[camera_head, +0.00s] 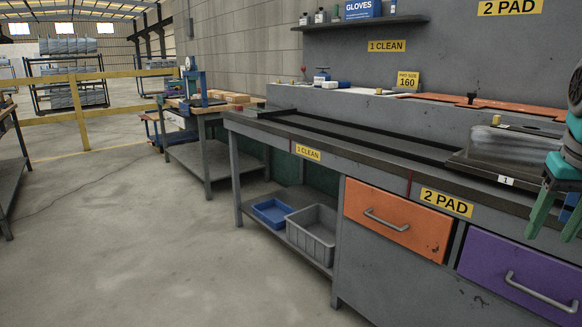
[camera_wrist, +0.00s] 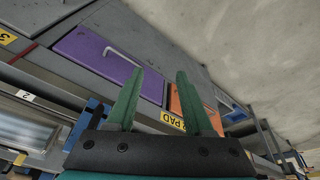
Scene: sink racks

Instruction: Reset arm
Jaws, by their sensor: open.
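My gripper (camera_head: 552,228) hangs at the right edge of the head view, in front of the workbench (camera_head: 330,158) and above the purple drawer (camera_head: 518,277). Its green fingers point down, apart, with nothing between them. In the wrist view my gripper (camera_wrist: 160,76) also shows open and empty, with the purple drawer (camera_wrist: 97,62) and the orange drawer (camera_wrist: 190,105) beyond the fingers. Most of my arm is outside the head view.
The orange drawer (camera_head: 396,223) and the purple one look shut. A grey bin (camera_head: 312,235) and a blue tray (camera_head: 272,212) sit on the lower shelf. A clear-lidded tray (camera_head: 500,150) lies on the bench near my gripper. Open floor (camera_head: 150,260) lies left.

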